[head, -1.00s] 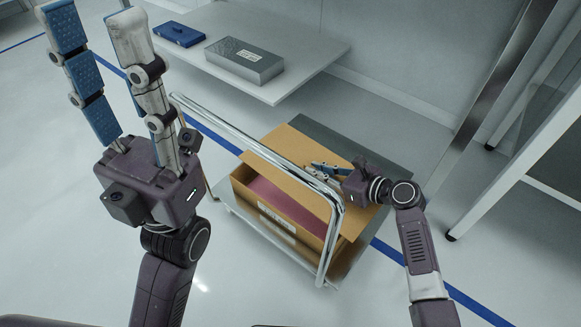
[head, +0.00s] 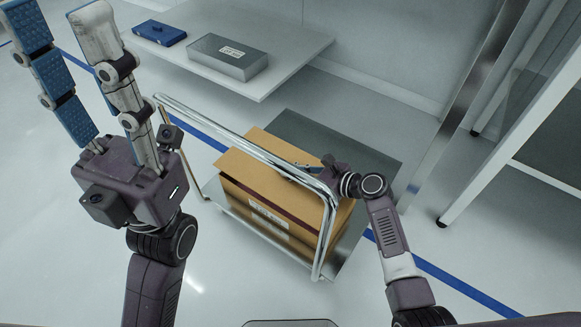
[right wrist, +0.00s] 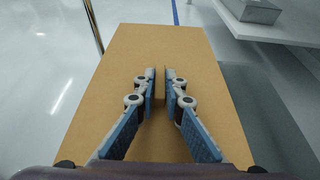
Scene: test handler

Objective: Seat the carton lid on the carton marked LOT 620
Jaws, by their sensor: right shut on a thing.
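The cardboard carton (head: 238,202) stands on the trolley, with a white label on its front too blurred to read. The flat brown carton lid (head: 258,148) lies over its top; a dark strip shows between lid and carton along the front, so I cannot tell whether it is fully down. My right gripper (head: 308,168) is above the lid, partly behind the rail. In the right wrist view, its fingers (right wrist: 160,88) are shut on a small raised piece in the middle of the lid (right wrist: 120,60). My left gripper (head: 58,25) is open, empty and raised at the left.
The trolley's chrome rail (head: 225,128) crosses in front of the carton. Bare trolley deck (head: 305,128) shows behind it. A shelf (head: 300,65) at the back holds a grey metal box (head: 225,62) and a blue case (head: 160,33). A white-legged table (head: 500,145) stands at right.

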